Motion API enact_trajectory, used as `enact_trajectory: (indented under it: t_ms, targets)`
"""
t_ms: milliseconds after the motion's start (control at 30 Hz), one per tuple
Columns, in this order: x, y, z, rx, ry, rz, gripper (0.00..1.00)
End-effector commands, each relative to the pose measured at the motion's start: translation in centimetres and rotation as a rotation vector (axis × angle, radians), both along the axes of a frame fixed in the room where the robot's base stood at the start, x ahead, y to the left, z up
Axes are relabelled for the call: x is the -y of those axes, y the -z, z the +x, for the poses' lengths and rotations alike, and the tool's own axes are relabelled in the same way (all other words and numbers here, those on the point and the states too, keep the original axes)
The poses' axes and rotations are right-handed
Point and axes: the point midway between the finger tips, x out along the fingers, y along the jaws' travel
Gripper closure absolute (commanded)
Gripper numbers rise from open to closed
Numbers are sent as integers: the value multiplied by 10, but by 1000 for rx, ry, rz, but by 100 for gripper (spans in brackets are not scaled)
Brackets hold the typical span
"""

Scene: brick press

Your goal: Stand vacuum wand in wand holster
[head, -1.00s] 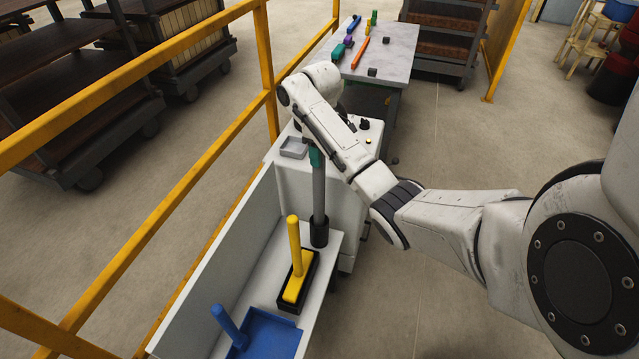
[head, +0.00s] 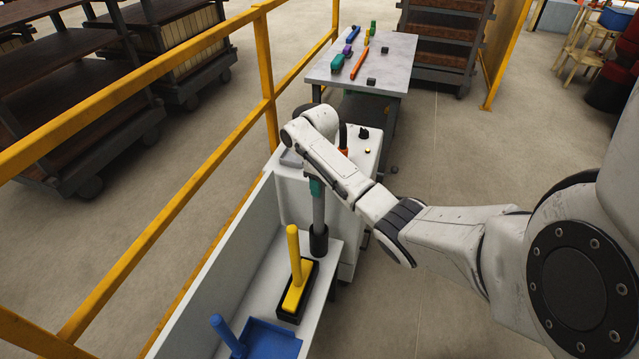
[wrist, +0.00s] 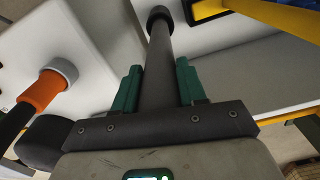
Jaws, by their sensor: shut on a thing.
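The vacuum wand is a grey tube (head: 319,210), standing about upright. In the wrist view the tube (wrist: 158,65) runs between two green fingers. My gripper (head: 317,187) is shut on it, its green fingers just showing below the white arm. The tube's lower end meets a black cylindrical cup (head: 319,241) on the white shelf, apparently the wand holster; the cup (wrist: 160,15) also shows in the wrist view. The tube appears to go into the cup, but its depth is hidden. The wand's upper part is hidden behind my arm.
A yellow-handled brush (head: 294,285) in a black tray and a blue dustpan (head: 268,341) lie nearer on the shelf (head: 243,277). A white cabinet (head: 368,160) stands behind the cup. Yellow railing (head: 268,85) runs along the left. Open floor lies right.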

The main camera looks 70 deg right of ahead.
Motion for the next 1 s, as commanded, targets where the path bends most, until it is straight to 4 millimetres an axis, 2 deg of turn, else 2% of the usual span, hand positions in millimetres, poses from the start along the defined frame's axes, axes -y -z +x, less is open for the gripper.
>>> enact_trajectory:
  t_ms: [33,300,633,767,1000]
  targets:
    - [0,2,0,-1,0,1,58]
    - [0,1,0,0,0,0,34]
    - [0,-5,1,2,-1,-1,34]
    - [0,-23,1,3,-1,-1,34]
    - [0,-74,1,4,-1,-2,34]
